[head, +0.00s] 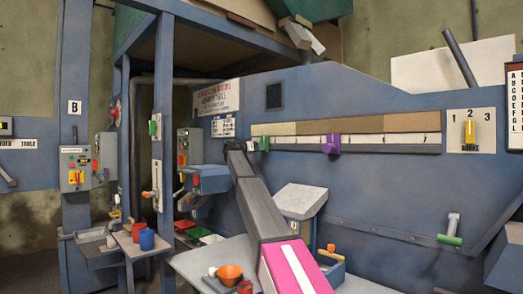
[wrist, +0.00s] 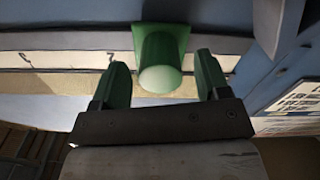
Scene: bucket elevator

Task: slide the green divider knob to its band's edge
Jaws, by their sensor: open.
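The green divider knob (head: 264,144) sits near the left end of a long scale strip on the blue wall panel. It shows in the wrist view as a green cylinder (wrist: 160,62) with a pale end on a square green plate. My gripper (wrist: 161,72) is open, with one green finger on each side of the knob and visible gaps to both. In the head view my arm reaches up to the strip, and my gripper (head: 245,147) is just left of the knob. The purple knob (head: 331,144) stands farther right on the same strip.
A yellow selector (head: 469,132) is at the right. White label sheets (head: 223,127) are left of the strip. The strip between the knobs is clear.

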